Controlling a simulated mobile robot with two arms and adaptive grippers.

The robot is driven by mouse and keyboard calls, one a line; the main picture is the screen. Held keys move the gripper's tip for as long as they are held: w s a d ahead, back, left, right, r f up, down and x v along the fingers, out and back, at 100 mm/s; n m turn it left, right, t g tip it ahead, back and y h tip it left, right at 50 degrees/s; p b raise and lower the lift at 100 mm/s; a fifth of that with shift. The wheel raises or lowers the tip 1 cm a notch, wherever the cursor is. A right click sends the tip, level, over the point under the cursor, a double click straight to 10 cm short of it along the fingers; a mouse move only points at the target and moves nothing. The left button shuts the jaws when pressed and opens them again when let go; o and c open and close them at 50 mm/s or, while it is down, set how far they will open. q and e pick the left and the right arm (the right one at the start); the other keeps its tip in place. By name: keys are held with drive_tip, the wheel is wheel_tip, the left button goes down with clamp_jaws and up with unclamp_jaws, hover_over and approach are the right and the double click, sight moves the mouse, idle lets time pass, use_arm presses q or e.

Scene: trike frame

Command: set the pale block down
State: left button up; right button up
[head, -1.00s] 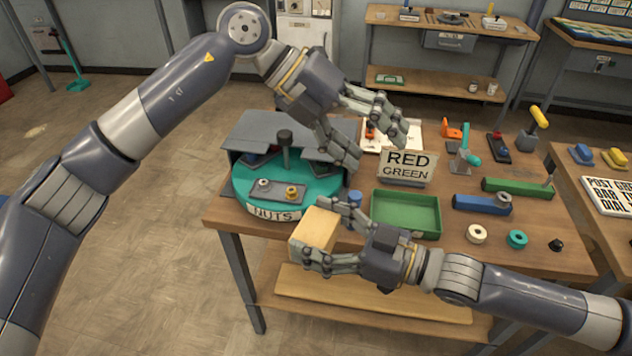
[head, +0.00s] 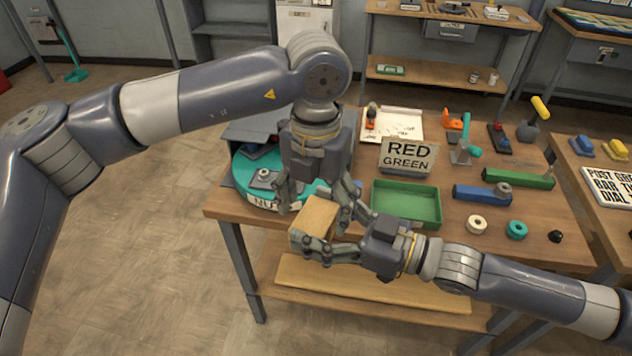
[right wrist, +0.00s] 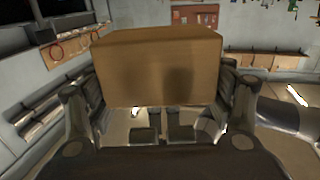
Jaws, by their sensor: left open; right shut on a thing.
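The pale block (head: 316,217) is a tan wooden box held by my right gripper (head: 335,232) at the front left edge of the workbench. In the right wrist view the block (right wrist: 158,65) sits between the fingers of the right gripper (right wrist: 158,105). My left gripper (head: 318,197) is open and points down just above and behind the block, its fingers spread on either side. I cannot tell whether the left fingers touch the block. The block's underside is hidden in the head view.
A teal turntable (head: 252,188) with a NUTS label stands left, partly hidden by my left arm. A green tray (head: 405,222) lies right of the block, behind my right gripper. A RED GREEN sign (head: 408,157) stands behind the tray.

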sight(316, 217)
use_arm(q)
drive_tip(key=shift+f, duration=2.55)
drive_tip(key=c, duration=1.2)
drive_tip(key=shift+c, duration=0.2)
use_arm(e)
drive_tip(key=o, duration=1.2)
drive_tip(key=shift+o, duration=0.2)
